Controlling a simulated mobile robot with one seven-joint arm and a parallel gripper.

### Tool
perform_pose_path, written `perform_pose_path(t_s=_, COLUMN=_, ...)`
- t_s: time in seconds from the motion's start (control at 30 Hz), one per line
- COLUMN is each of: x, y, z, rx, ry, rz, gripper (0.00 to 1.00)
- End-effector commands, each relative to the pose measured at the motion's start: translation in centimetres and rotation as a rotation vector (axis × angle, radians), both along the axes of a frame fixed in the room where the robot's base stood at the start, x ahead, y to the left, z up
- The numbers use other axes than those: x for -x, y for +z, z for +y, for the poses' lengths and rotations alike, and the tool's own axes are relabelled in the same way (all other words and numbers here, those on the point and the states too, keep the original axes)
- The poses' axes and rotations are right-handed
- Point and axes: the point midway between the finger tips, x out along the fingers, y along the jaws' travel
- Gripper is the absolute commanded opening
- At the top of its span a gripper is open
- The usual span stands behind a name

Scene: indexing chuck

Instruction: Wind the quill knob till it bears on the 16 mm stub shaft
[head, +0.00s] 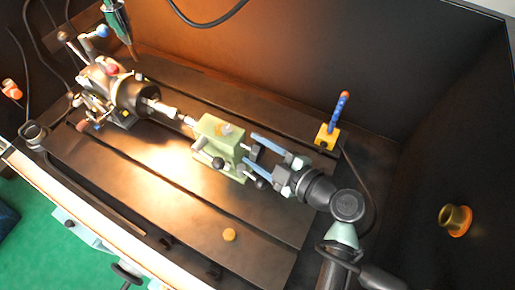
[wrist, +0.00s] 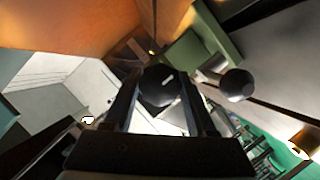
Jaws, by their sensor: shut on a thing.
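The green tailstock (head: 222,140) stands mid-bed. Its black round quill knob (wrist: 158,86) has a white mark on its face and sits between my fingers in the wrist view. My gripper (head: 249,151) reaches in from the right with its blue fingers and is shut on the knob; it also shows in the wrist view (wrist: 160,92). The pale stub shaft (head: 163,109) sticks out of the dark chuck (head: 137,97) toward the tailstock. The quill tip (head: 190,121) points at the shaft's end. I cannot tell whether they touch.
A black ball-ended lever (head: 218,163) sticks out of the tailstock's front; its ball (wrist: 237,84) is close right of my fingers in the wrist view. A yellow block with a blue handle (head: 327,135) stands behind my arm. A small orange disc (head: 229,235) lies on the open front bed.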

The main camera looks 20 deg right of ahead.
Motion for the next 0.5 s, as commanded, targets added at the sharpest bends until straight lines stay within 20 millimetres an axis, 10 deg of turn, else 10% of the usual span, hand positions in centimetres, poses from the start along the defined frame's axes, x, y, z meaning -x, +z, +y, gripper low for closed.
perform_pose_path(t_s=0.5, x=-0.03, y=-0.01, z=-0.06, rx=-0.124, ry=0.000, rz=0.098, gripper=0.01)
